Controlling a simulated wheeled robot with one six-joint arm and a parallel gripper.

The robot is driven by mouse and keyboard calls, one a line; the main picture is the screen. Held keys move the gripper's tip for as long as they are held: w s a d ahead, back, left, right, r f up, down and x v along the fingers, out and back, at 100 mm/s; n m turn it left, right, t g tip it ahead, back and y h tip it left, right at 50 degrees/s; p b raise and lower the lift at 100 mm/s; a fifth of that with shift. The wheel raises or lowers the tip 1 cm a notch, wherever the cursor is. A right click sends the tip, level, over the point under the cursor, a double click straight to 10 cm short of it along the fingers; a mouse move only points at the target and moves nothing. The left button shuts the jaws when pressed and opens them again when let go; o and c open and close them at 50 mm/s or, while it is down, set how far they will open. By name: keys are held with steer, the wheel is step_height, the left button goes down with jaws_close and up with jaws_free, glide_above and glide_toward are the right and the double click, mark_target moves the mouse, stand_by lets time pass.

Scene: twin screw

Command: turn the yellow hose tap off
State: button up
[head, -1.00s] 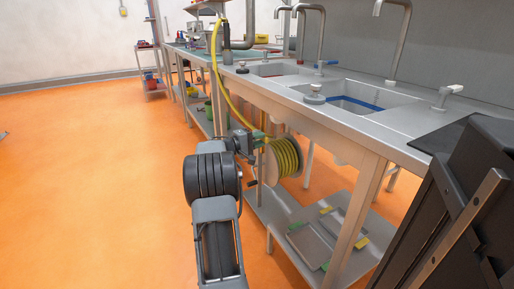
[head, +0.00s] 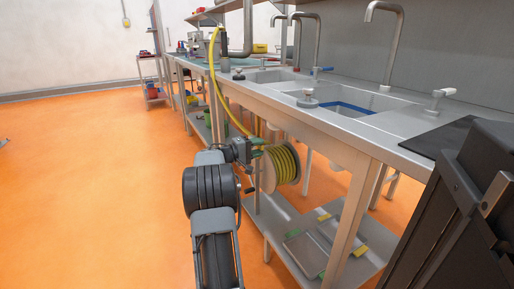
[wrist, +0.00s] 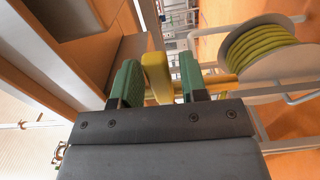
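The yellow tap handle (wrist: 157,77) stands between the two green fingertips of my gripper (wrist: 160,82) in the wrist view. The left finger looks very close to it, and I cannot tell whether they touch. A narrow gap shows on the right, so my gripper is open around the handle. A yellow piece runs right from behind the right finger towards the hose reel (wrist: 262,55). In the head view my gripper (head: 259,148) is just left of the reel (head: 282,166), below the counter edge. The tap itself is mostly hidden there.
A yellow hose (head: 219,99) hangs down past the counter edge to the reel. The steel counter (head: 270,98) holds sinks and curved faucets. Trays lie on its lower shelf (head: 277,222). A table leg (head: 349,220) stands right of the reel. The orange floor (head: 90,190) at left is clear.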

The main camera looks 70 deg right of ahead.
steer(key=shift+o, duration=0.7)
steer(key=shift+w, duration=0.2)
steer(key=shift+w+a, duration=0.1)
steer(key=shift+w, duration=0.05)
steer(key=p+v, duration=0.4)
steer(key=v, duration=0.9)
steer(key=shift+w+a, duration=0.2)
steer(key=shift+a, duration=0.1)
